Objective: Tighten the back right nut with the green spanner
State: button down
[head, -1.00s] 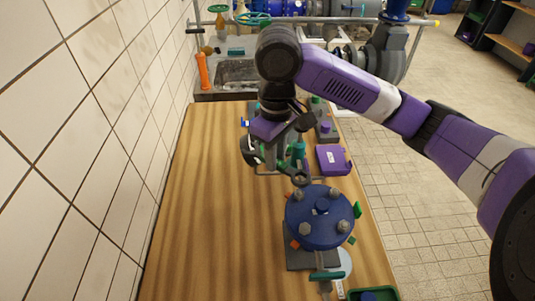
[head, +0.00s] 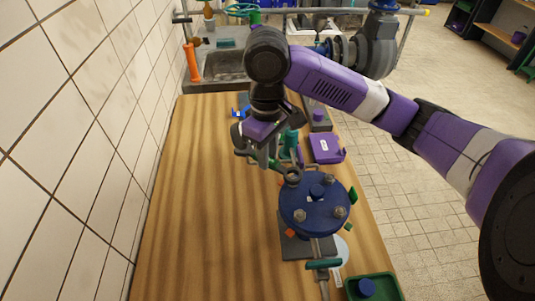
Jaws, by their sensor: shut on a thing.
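My gripper (head: 264,151) is shut on the green spanner (head: 279,167), above the table behind and left of the blue round flange (head: 316,222). The gripper hides much of the spanner's handle. Its dark ring end (head: 292,176) points toward the flange and overlaps its back left edge in the picture, where it covers the back left nut's place. I cannot tell whether it touches anything. The back right nut (head: 330,179) stands uncovered on the flange, right of the ring. Two front nuts show, left (head: 299,215) and right (head: 339,212).
The flange stands on a grey base plate (head: 293,247) on the wooden table (head: 200,220). A teal-handled tool (head: 323,264) lies in front. A purple box (head: 326,148) and a green tray (head: 391,279) stand right. The tiled wall is left; the table's left half is clear.

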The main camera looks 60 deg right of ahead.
jog(key=shift+s+f+b, duration=0.1)
jog(key=shift+f+b, duration=0.25)
jog(key=shift+f, duration=0.2)
jog(key=shift+f, duration=0.4)
jog(key=shift+f, duration=0.35)
jog(key=shift+r, duration=0.1)
jog(key=shift+d+m+p, duration=0.2)
jog(key=shift+m+p, duration=0.1)
jog(key=s+d+m+p, duration=0.3)
jog(key=s+d+m, duration=0.2)
jog(key=m, duration=0.8)
jog(key=shift+d, duration=0.5)
jog(key=shift+w, duration=0.1)
